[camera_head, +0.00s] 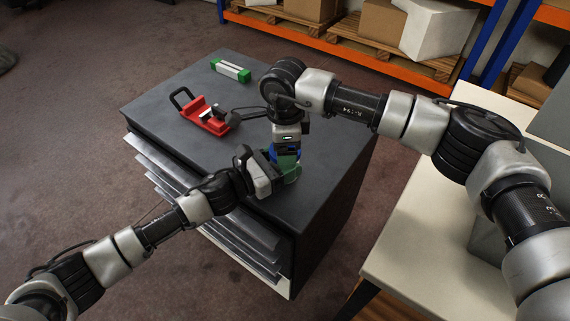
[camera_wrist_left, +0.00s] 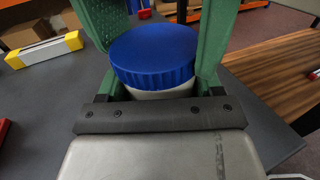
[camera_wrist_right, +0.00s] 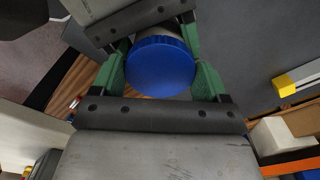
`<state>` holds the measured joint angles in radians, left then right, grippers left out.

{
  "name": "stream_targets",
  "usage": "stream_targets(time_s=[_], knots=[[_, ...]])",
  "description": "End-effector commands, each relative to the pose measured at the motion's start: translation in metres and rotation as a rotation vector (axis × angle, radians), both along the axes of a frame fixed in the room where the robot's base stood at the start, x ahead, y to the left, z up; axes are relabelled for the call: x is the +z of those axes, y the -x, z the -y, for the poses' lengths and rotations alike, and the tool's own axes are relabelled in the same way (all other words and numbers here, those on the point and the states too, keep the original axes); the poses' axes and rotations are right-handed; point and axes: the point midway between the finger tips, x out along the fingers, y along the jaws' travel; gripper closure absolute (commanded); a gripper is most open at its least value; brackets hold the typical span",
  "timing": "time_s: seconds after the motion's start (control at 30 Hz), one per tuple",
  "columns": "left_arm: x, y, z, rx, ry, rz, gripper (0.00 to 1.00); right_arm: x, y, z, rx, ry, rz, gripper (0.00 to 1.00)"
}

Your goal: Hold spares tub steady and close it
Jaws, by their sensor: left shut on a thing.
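The spares tub has a round, ribbed blue lid (camera_wrist_left: 153,48) over a pale grey body (camera_wrist_left: 160,93). In the left wrist view the tub is between the green fingers of my left gripper (camera_wrist_left: 160,70), which is shut on its body. In the right wrist view the blue lid (camera_wrist_right: 160,67) faces the camera. The green fingers of my right gripper (camera_wrist_right: 158,78) stand spread on either side of it, and firm contact is not clear. In the head view both grippers meet at the table's near right part and mostly hide the tub.
A pale bench (camera_head: 420,245) stands to the right. Shelves with boxes (camera_head: 382,22) are behind.

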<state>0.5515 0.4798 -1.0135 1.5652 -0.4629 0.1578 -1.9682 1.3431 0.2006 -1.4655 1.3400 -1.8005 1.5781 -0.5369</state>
Motion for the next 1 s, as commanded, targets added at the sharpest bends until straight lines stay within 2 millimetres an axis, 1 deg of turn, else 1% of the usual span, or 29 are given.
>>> stream_targets(time_s=[0.03, 0.1, 0.13, 0.43, 0.57, 0.7, 0.8, 1.0], knots=[[0.000, 0.000, 0.000, 0.000, -0.001, -0.001, 1.00, 0.000, 0.000, 0.000, 0.001, 0.000, 0.001, 0.17], [0.000, 0.000, 0.000, 0.000, -0.001, -0.001, 1.00, 0.000, 0.000, 0.000, 0.001, 0.000, 0.000, 0.06], [0.000, 0.000, 0.000, 0.000, -0.001, -0.001, 1.00, 0.000, 0.000, 0.000, 0.001, 0.000, 0.000, 0.03], [0.000, 0.000, 0.000, 0.000, 0.000, -0.001, 1.00, 0.002, 0.000, 0.000, 0.002, 0.000, 0.001, 0.03], [0.000, 0.000, 0.000, 0.000, 0.000, -0.001, 1.00, 0.014, -0.001, 0.000, 0.002, -0.001, 0.004, 0.03], [0.000, 0.000, 0.000, 0.000, 0.000, -0.001, 1.00, 0.034, -0.001, 0.000, 0.001, 0.000, 0.004, 0.03], [0.000, 0.000, 0.000, 0.000, 0.000, -0.001, 1.00, 0.043, 0.000, 0.000, 0.002, 0.000, 0.001, 0.03], [0.000, 0.000, 0.000, 0.000, 0.001, -0.001, 1.00, 0.045, 0.000, 0.000, 0.002, 0.000, 0.000, 0.03]])
